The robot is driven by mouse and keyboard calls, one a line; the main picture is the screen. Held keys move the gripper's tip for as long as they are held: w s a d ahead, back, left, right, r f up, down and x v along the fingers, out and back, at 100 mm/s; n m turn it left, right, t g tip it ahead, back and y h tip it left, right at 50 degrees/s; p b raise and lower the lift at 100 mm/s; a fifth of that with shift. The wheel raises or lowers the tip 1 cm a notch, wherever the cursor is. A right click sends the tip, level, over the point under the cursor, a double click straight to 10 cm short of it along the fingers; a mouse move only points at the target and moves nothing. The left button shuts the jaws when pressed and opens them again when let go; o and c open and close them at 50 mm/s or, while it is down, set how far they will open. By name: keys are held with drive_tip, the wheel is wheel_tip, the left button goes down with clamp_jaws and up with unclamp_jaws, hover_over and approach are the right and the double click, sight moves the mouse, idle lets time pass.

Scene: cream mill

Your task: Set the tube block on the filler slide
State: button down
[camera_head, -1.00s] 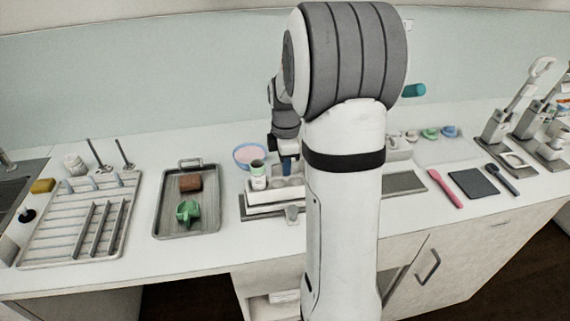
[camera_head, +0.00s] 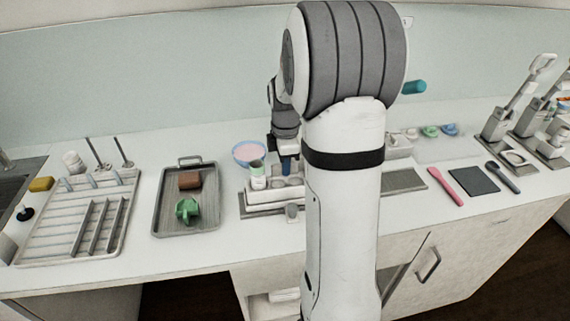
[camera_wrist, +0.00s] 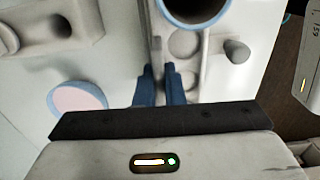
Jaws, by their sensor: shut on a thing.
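The tube block (camera_head: 291,182) is a pale block at the middle of the counter in the head view, with a green-and-white tube (camera_head: 258,179) upright at its left end. In the wrist view the block (camera_wrist: 186,45) shows round recesses and the tube's blue-rimmed mouth (camera_wrist: 194,20). My gripper (camera_head: 287,168) points down at the block; in the wrist view its blue fingers (camera_wrist: 159,80) are shut on the block's edge. I take the grey-and-white low base (camera_head: 262,212) under the block to be the filler slide. Whether block and slide touch I cannot tell; my arm hides the right end.
A bowl with pink contents (camera_head: 248,153) stands close behind the tube. A grey tray (camera_head: 163,219) with a brown block and a green piece lies to the left, beside a drying rack (camera_head: 50,252). A dark mat (camera_head: 474,181) and a pink spatula (camera_head: 445,187) lie right.

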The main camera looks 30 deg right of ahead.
drive_tip(key=shift+f, duration=0.15)
idle(0.5)
drive_tip(key=c, duration=1.5)
unclamp_jaws()
drive_tip(key=shift+o, duration=0.2)
drive_tip(key=shift+r+p, duration=2.05)
drive_tip(key=shift+r, duration=1)
